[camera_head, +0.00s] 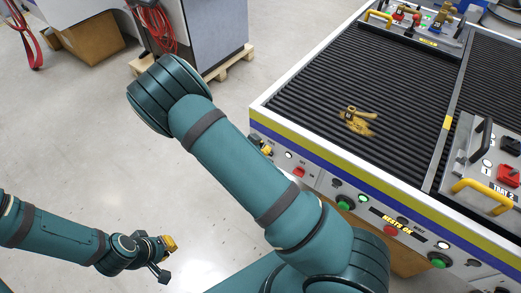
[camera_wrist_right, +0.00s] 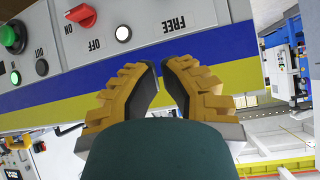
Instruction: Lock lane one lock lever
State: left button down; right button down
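The lane one lock lever cannot be picked out with certainty in either view. In the head view my right gripper (camera_head: 262,148) shows only as small yellow parts beside the console's left front corner, mostly hidden by my arm. In the right wrist view my right gripper (camera_wrist_right: 159,72) has yellow fingers with dark pads. A narrow gap separates the pads, with nothing between them. The console front (camera_wrist_right: 220,75), with a blue and yellow stripe, lies beyond. My left gripper (camera_head: 164,258) hangs over the floor at the lower left, fingers apart and empty.
The front panel carries a red switch (camera_head: 298,172), a green button (camera_head: 345,202) and a "NESTS OK" label (camera_head: 398,218). A brass part (camera_head: 355,115) lies on the ribbed black bed (camera_head: 325,75). A tray with a yellow handle (camera_head: 480,192) stands at right.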

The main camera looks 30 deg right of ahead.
aim_at(276, 145)
jog(key=b+x, duration=0.1)
jog(key=x, duration=0.7)
jog(key=shift+a+f+b, duration=0.15)
jog(key=shift+f+b, duration=0.1)
jog(key=shift+b, duration=0.1)
jog(key=a, duration=0.1)
jog(key=a+f, duration=0.1)
jog(key=a, duration=0.1)
jog(key=shift+s+a+f, duration=0.1)
jog(key=shift+s+f, duration=0.2)
jog(key=shift+s, duration=0.05)
